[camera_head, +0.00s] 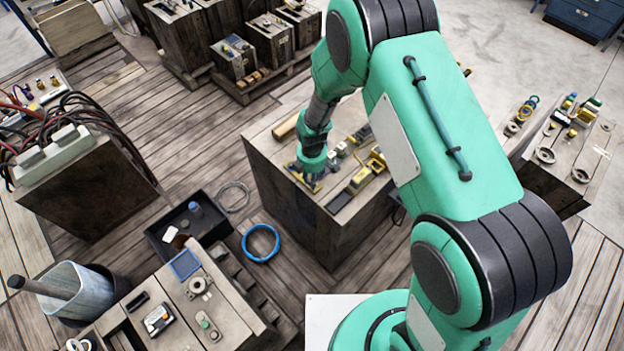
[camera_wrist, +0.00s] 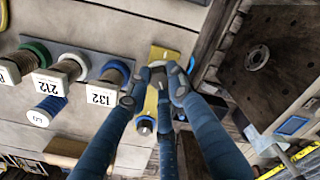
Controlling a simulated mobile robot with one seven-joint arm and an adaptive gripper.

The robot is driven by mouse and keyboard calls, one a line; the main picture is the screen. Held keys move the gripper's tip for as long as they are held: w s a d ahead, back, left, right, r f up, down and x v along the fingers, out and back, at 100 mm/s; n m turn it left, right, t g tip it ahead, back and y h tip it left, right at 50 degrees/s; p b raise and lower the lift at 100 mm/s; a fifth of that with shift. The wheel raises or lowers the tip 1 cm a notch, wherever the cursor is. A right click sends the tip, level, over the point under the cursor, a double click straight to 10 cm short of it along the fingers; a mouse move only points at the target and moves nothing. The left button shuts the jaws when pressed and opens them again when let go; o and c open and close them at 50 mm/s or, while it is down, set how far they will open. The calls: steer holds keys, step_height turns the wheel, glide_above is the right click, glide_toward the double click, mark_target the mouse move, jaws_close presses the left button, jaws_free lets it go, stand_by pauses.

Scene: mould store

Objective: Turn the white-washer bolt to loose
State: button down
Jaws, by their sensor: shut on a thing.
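My gripper (camera_head: 312,186) reaches down to the left part of the wooden block's top (camera_head: 290,120) in the head view. In the wrist view my gripper's (camera_wrist: 157,82) dark blue fingers close together over a yellow plate (camera_wrist: 160,54). A small pale piece, seemingly the white-washer bolt (camera_wrist: 157,64), shows between the fingertips; the fingers hide most of it. Another bolt (camera_wrist: 145,125) with a dark end stands lower on the yellow plate, beside the fingers. I cannot tell from the frames how far the held bolt is turned.
Spool-like posts with numbered white tags (camera_wrist: 103,96) stand left of my fingers, with blue and green rings. A dark plate with a round hole (camera_wrist: 257,57) lies at the right. Yellow fittings (camera_head: 362,178) crowd the block top.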

steer(key=n, duration=0.5)
steer(key=shift+s+f+n, duration=0.15)
steer(key=shift+s+n, duration=0.05)
steer(key=shift+n, duration=0.1)
steer(key=n, duration=0.5)
steer(key=shift+s, duration=0.1)
steer(key=c, duration=1.5)
jaws_free()
steer(key=shift+c, duration=0.2)
steer(key=shift+w, duration=0.2)
steer(key=shift+r, duration=0.65)
step_height(320, 180, up, 11)
steer(key=shift+f, duration=0.1)
